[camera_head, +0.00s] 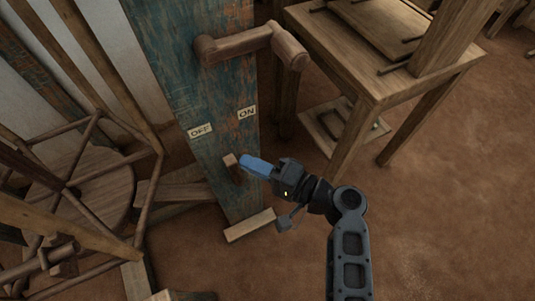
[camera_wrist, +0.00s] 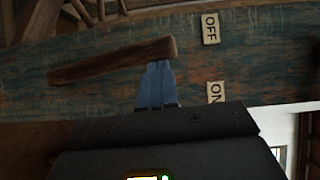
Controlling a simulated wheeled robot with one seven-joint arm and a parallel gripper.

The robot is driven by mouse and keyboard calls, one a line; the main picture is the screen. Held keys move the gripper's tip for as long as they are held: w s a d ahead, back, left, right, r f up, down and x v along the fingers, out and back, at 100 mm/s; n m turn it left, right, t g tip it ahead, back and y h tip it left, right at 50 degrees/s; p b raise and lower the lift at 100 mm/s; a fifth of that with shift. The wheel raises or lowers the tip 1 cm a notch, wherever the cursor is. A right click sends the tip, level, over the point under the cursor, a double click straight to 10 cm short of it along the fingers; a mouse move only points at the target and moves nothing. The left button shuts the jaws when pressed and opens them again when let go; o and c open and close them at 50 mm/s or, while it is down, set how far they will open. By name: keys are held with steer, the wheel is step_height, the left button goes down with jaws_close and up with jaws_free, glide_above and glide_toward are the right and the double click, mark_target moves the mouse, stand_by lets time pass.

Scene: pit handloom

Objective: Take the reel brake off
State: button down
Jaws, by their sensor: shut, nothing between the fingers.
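The brake lever is a short brown wooden bar (camera_head: 230,160) low on the blue-painted post. In the wrist view the lever (camera_wrist: 110,61) lies across the weathered boards, its free end between the OFF plate (camera_wrist: 210,28) and the ON plate (camera_wrist: 215,92), closer to OFF. The OFF plate (camera_head: 200,131) and ON plate (camera_head: 247,113) sit above it in the head view. My gripper (camera_head: 247,163) is shut and empty. Its blue fingertips (camera_wrist: 158,68) are at the lever's ON side near the free end, at or very close to it; contact is not clear.
A wooden crank handle (camera_head: 251,48) sticks out of the post (camera_head: 224,100) above the plates. A spoked wooden reel frame (camera_head: 90,180) stands at left. A wooden table (camera_head: 380,70) stands at upper right. The brown floor (camera_head: 450,200) at right is clear.

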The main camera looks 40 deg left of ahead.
mark_target(233, 174)
steer(key=s, duration=0.1)
steer(key=s+a+n+h, duration=0.1)
steer(key=shift+s+r+t+p, duration=0.15)
steer(key=shift+s+t+p, duration=0.15)
steer(key=shift+p, duration=0.05)
steer(key=shift+s+a+n+h, duration=0.35)
steer(key=shift+s+n, duration=0.25)
steer(key=shift+s, duration=0.2)
